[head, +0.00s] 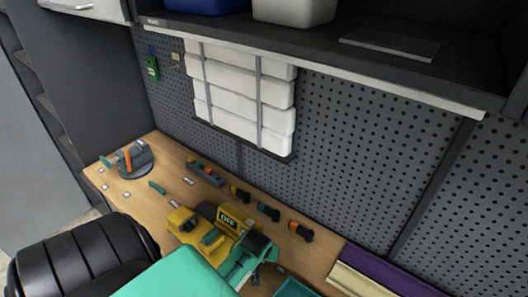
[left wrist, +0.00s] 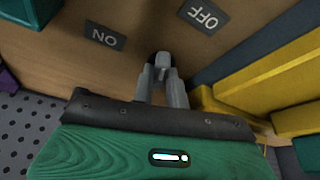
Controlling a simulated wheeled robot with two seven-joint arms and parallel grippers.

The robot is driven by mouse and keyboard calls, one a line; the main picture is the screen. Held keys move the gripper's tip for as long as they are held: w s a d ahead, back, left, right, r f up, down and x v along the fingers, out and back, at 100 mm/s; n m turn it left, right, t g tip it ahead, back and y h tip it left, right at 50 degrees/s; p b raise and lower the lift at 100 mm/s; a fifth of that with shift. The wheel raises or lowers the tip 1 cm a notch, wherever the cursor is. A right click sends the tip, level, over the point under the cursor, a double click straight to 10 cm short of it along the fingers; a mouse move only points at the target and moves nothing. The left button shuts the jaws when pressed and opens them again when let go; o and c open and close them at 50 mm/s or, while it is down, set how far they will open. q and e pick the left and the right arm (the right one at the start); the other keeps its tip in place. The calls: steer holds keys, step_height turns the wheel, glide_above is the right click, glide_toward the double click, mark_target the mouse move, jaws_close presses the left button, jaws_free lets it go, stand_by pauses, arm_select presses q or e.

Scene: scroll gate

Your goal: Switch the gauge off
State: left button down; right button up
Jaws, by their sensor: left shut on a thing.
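My left gripper (left wrist: 162,75) points at the wooden bench top in the left wrist view, its grey fingers shut on a small dark-and-grey piece that is mostly hidden between the tips. A dark ON label (left wrist: 105,36) lies to the left of the fingertips and a dark OFF label (left wrist: 203,15) to the right. In the head view my left gripper (head: 254,276) is low in the picture, in front of the yellow machine (head: 181,220). No gauge face can be made out. My right gripper is not in view.
The yellow machine stands close beside the fingers. Several small tools, including an orange-and-black one (head: 301,231), lie along the bench (head: 160,150). A grey piece with an orange part (head: 130,158) stands at the far left. A perforated wall (head: 340,130) closes the back, under a shelf (head: 400,75).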

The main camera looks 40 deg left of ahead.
arm_select(q)
steer(key=shift+a+m+t+h, duration=0.1)
steer(key=shift+m+t+h, duration=0.2)
steer(key=shift+m, duration=0.9)
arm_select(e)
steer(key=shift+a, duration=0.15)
arm_select(q)
steer(key=shift+m, duration=0.3)
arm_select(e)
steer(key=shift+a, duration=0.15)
arm_select(q)
steer(key=c, duration=1.4)
jaws_free()
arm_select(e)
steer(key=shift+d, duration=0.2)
arm_select(q)
steer(key=shift+r, duration=0.15)
